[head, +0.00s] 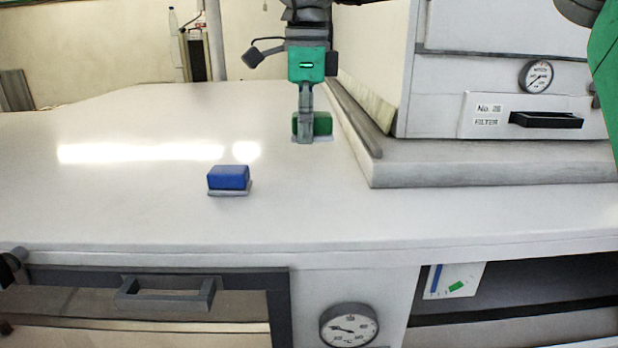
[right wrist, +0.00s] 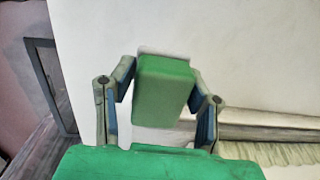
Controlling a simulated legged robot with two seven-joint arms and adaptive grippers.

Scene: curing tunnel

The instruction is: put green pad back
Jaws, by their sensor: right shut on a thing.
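The green pad (head: 323,123) is at the far middle of the white worktop in the head view, beside the raised slab of the filter unit. A pale flat piece (head: 326,139) shows at its foot. My right gripper (head: 305,126) points down and is shut on the pad, partly hiding it. In the right wrist view the green pad (right wrist: 163,92) sits between the two fingers of the right gripper (right wrist: 165,85). I cannot tell whether the pad's underside touches the worktop. My left gripper is not in view.
A blue pad (head: 228,177) on a pale base stands nearer and to the left. The filter unit (head: 470,80) on its grey slab (head: 480,171) fills the right. Below the front edge are a handled door (head: 165,290), a gauge (head: 349,325) and an open bay with a marked card (head: 454,279). The worktop's left is clear.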

